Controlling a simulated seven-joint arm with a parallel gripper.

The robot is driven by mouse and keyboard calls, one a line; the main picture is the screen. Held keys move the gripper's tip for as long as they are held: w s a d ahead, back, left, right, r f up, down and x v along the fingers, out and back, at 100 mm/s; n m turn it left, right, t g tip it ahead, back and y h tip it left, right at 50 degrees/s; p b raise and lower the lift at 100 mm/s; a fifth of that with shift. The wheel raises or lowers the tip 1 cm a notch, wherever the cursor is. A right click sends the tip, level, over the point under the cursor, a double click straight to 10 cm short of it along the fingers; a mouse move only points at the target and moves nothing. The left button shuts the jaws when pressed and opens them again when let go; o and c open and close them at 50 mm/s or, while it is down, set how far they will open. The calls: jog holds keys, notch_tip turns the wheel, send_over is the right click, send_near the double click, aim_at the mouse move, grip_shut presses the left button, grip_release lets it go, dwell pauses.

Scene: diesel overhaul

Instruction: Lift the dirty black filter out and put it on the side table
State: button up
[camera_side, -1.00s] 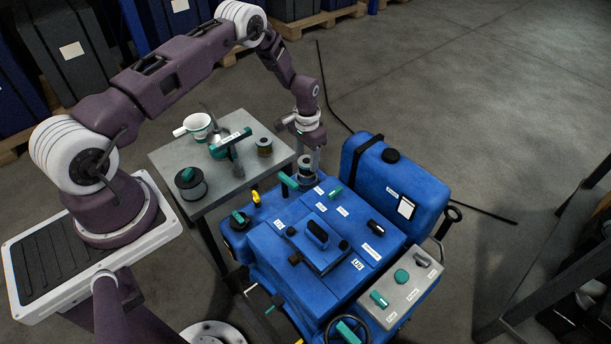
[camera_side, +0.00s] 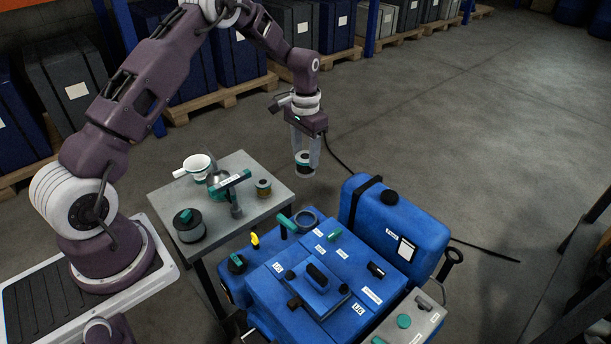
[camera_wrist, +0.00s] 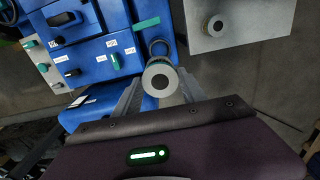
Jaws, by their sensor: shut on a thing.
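In the wrist view the filter (camera_wrist: 160,82) shows end-on as a pale ring with a dark centre, between the fingertips (camera_wrist: 159,88). Below it is the open round filter housing (camera_side: 306,217) at the engine's back corner. The grey side table (camera_side: 272,207) stands to the left of my gripper; its corner shows in the wrist view (camera_wrist: 262,28).
A blue tank (camera_side: 375,222) stands right of the housing.

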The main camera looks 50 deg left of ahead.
aim_at(306, 156)
notch_tip(306, 156, up, 3)
jog(key=shift+r, duration=0.2)
jog(key=s+a+n, duration=2.4)
jog(key=s+a, duration=0.3)
jog(key=s, duration=0.3)
notch_tip(306, 156, down, 21)
jog(key=shift+d+r, duration=0.15)
jog(key=shift+r, duration=0.05)
jog(key=shift+f, duration=0.3)
jog(key=o, duration=1.7)
